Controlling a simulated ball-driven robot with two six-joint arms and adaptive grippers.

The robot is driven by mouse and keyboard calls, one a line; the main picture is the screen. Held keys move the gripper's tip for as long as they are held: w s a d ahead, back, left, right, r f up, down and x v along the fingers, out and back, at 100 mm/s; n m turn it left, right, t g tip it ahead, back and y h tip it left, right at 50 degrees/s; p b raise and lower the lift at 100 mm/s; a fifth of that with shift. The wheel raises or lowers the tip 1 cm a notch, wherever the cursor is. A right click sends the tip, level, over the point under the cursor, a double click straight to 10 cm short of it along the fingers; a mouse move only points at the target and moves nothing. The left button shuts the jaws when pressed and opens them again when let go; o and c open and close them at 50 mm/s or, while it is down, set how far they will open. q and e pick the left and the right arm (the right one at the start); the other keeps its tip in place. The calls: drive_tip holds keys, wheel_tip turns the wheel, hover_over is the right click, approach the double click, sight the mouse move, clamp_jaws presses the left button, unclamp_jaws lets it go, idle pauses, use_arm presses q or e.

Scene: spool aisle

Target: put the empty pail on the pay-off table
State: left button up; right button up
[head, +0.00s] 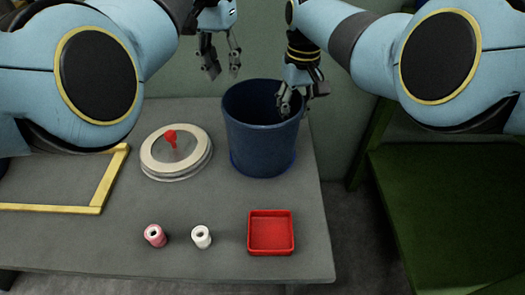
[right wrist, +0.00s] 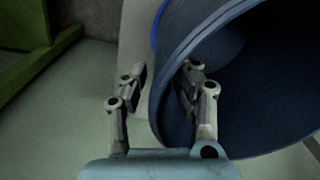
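The dark blue pail (head: 262,140) stands upright on the grey table (head: 120,237), near its right edge. What I see of its inside looks empty; its floor is partly hidden. My right gripper (head: 297,103) is at the pail's right rim. In the right wrist view my right gripper (right wrist: 165,92) is open, with the pail wall (right wrist: 166,125) between its fingers: one finger inside, one outside with a gap. My left gripper (head: 223,70) is open and empty, above and behind the pail's left side. I cannot tell which surface is the pay-off table.
A round lid-like disc (head: 176,165) with a red knob lies left of the pail. A pink spool (head: 155,236), a white spool (head: 201,237) and a red tray (head: 270,250) are in front. A yellow frame (head: 104,185) lies left. A green surface (head: 440,200) is at right, past a floor gap.

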drive_tip(key=shift+r, duration=0.35)
use_arm(q)
drive_tip(key=shift+r, duration=0.4)
use_arm(e)
wheel_tip(320, 180, up, 11)
drive_tip(key=shift+d+r, duration=0.15)
drive_tip(key=shift+d, duration=0.05)
